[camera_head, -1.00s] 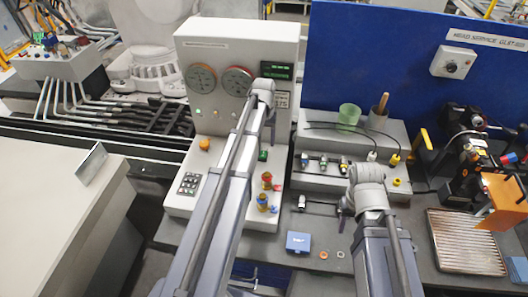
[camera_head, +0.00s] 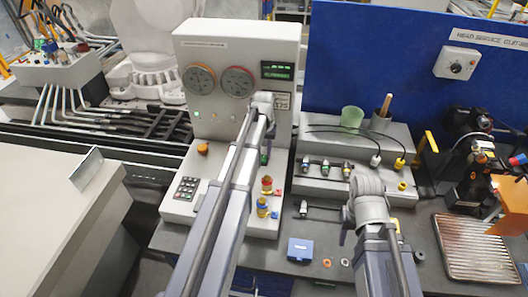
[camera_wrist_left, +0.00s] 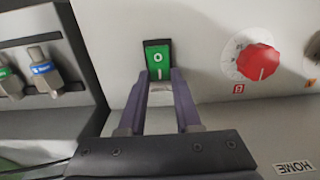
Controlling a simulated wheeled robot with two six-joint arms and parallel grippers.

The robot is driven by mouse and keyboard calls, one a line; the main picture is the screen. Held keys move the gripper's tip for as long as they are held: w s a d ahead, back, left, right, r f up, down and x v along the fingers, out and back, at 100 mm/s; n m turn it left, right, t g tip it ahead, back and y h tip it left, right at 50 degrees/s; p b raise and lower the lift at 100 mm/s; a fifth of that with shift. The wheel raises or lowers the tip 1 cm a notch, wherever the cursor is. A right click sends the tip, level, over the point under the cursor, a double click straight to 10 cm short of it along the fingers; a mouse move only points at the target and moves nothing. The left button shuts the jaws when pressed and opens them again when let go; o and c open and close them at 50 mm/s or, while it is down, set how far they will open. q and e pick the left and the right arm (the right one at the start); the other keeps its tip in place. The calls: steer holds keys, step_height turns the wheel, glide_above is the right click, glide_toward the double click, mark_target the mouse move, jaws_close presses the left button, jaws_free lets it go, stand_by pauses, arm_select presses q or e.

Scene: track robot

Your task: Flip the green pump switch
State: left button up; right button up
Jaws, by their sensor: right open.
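The green pump switch (camera_wrist_left: 157,60) is a small green rocker marked 0 and 1 in a black frame, on the light panel in the left wrist view. In the head view the green switch (camera_head: 265,158) is partly hidden behind my left arm. My left gripper (camera_wrist_left: 163,76) is open, its two purple fingers pointing at the lower part of the switch with nothing between them. I cannot tell whether the tips touch it. In the head view, my left wrist (camera_head: 262,106) is over the console. My right gripper (camera_head: 370,190) is open above the bench, fingers mostly hidden.
A red dial (camera_wrist_left: 258,62) sits right of the switch. The console also bears a keypad (camera_head: 187,188), an orange knob (camera_head: 203,149) and red and yellow valves (camera_head: 265,187). Fittings on a grey block (camera_wrist_left: 45,70) stand to the left in the wrist view. A blue box (camera_head: 300,249) lies in front.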

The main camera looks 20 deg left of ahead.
arm_select(q)
jaws_close()
steer(key=shift+s+d+t, duration=0.1)
steer(key=shift+s+t, duration=0.35)
steer(key=shift+t, duration=0.05)
steer(key=shift+s+t+y, duration=0.2)
steer(key=shift+t+y, duration=0.1)
steer(key=shift+t, duration=0.2)
steer(key=shift+d+t+b, duration=0.1)
steer(key=shift+t+b, duration=0.45)
steer(key=shift+t, duration=0.15)
arm_select(e)
steer(key=shift+f, duration=0.55)
arm_select(q)
steer(key=shift+r+t+y, duration=0.2)
steer(key=shift+t+y, duration=0.1)
steer(key=shift+t, duration=0.2)
arm_select(e)
steer(key=shift+f, duration=0.15)
arm_select(q)
steer(key=shift+w, duration=0.1)
steer(key=o, duration=0.6)
jaws_free()
steer(key=shift+c, duration=0.2)
